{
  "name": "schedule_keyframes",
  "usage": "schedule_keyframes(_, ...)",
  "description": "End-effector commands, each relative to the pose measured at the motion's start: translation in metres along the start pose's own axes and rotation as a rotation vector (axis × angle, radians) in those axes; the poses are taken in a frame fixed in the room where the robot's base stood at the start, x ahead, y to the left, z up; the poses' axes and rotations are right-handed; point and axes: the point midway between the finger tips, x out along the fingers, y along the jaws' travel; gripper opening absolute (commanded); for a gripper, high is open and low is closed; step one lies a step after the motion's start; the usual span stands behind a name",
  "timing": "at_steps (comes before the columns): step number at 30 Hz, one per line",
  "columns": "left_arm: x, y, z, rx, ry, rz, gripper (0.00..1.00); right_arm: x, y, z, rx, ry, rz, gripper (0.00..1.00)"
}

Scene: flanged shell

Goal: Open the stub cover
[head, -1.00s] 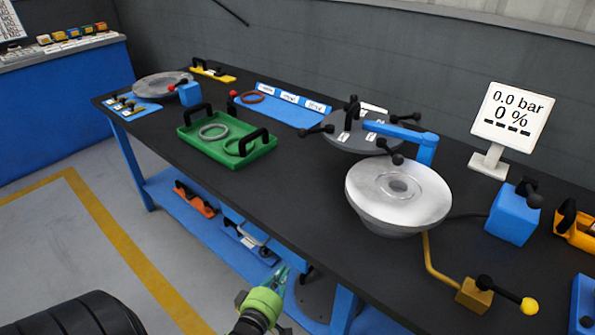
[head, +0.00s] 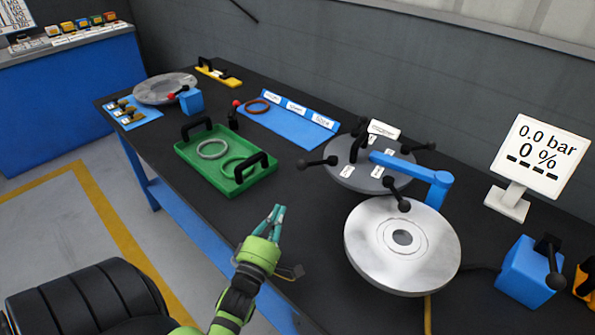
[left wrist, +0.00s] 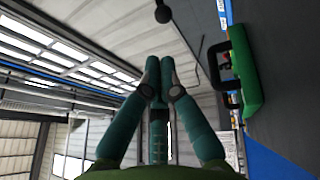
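The grey round cover (head: 362,181) with black clamp handles, which I take as the stub cover, is at a blue swing arm (head: 413,169) in the head view. It lies behind and left of the silver flanged shell (head: 374,254), whose central hole shows. Whether the cover rests on something below cannot be told. My left gripper (head: 277,213) is over the front edge of the bench, left of the shell and apart from it. Its teal fingers come together at the tips, with nothing between them, also in the left wrist view (left wrist: 160,65). My right gripper is not in view.
A green tray (head: 190,158) with black handles and rings stands left on the bench, and in the left wrist view (left wrist: 242,70). A blue labelled mat (head: 285,125), a display (head: 538,155) reading 0.0 bar, 0 %, and a blue block (head: 527,270) stand nearby. Bench between tray and shell is clear.

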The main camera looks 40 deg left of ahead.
Motion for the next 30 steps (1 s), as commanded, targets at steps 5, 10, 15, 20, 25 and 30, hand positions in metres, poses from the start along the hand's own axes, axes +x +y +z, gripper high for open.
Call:
schedule_keyframes(5, 0.041, 0.004, 0.0, 0.001, 0.001, 0.004, 0.0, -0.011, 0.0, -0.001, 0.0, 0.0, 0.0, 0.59)
schedule_keyframes(10, 0.077, 0.004, 0.0, 0.001, 0.001, 0.003, 0.0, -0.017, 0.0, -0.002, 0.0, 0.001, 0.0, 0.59)
schedule_keyframes(15, 0.103, 0.003, 0.0, 0.0, 0.002, 0.001, 0.0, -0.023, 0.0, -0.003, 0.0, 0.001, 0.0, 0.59)
schedule_keyframes(20, 0.116, 0.001, 0.0, 0.001, 0.001, 0.0, 0.0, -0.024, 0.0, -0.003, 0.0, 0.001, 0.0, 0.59)
schedule_keyframes(25, 0.119, 0.001, 0.0, 0.001, 0.001, 0.0, 0.0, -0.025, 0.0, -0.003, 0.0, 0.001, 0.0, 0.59)
schedule_keyframes(30, 0.119, 0.0, 0.0, 0.001, 0.001, 0.0, 0.0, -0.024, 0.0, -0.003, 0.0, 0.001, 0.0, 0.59)
